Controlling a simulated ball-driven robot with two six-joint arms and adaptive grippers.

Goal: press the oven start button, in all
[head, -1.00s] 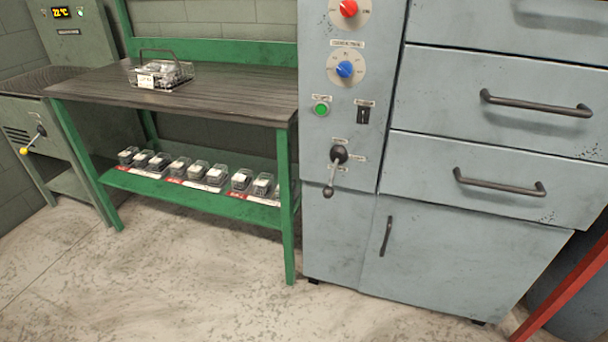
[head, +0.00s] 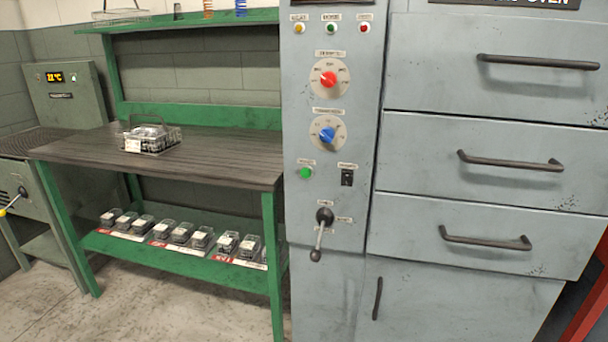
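The grey oven (head: 405,215) fills the right half of the head view, with part of an "OVEN" sign at its top edge. Its control panel shows a green button (head: 305,173) at lower left, under a small label too blurred to read. Above are a blue knob (head: 327,135) and a red knob (head: 328,79). Below is a black lever (head: 322,232), its handle hanging down. Neither of my grippers is in view.
Three small indicator lamps (head: 331,28) line the panel's top. Drawer handles (head: 510,162) stick out at the right. A green workbench (head: 275,235) with a wire basket (head: 152,138) stands left of the oven. Bare floor (head: 135,312) shows at lower left.

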